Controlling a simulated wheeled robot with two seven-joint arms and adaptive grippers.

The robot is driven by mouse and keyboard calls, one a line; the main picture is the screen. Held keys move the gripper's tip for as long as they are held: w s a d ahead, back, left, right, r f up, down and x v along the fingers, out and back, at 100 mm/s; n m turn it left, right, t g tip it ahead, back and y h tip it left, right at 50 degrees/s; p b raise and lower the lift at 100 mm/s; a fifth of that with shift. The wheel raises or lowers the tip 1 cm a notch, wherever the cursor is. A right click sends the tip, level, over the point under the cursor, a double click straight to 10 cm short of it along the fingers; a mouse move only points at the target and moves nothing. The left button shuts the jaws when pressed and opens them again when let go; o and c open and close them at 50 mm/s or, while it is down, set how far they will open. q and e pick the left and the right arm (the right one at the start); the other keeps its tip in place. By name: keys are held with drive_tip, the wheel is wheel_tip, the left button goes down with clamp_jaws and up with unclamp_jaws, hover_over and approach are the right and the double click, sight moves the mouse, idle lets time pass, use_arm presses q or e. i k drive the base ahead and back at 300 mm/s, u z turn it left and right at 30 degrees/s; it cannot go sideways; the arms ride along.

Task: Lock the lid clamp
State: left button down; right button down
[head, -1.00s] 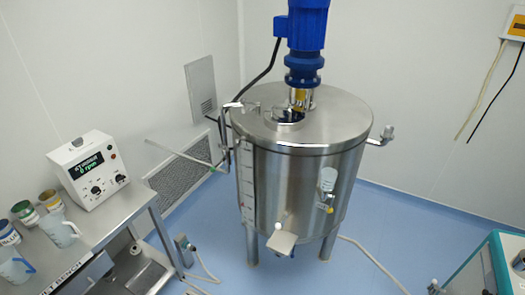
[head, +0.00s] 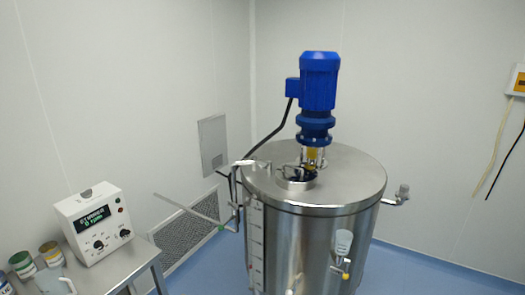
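The steel tank (head: 310,250) stands in the middle of the head view, with a flat round lid (head: 350,180) on top. A small round hatch (head: 296,184) with dark parts on it sits near the front left of the lid. I cannot make out for sure which fitting is the lid clamp or whether it is locked. A pale fitting (head: 250,163) sits at the lid's left edge, and a metal fitting (head: 402,193) sticks out on the right side. Neither of my grippers shows in the head view.
A blue motor (head: 319,82) stands upright on the lid, behind the hatch. A pipe (head: 190,214) reaches out left from the tank. A bench with a control box (head: 92,222) and several jars stands at the lower left. Blue floor (head: 425,270) is clear at the right.

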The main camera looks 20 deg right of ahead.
sight(254, 159)
drive_tip(key=z, duration=0.2)
drive_tip(key=i, duration=1.4)
drive_tip(key=u, duration=0.1)
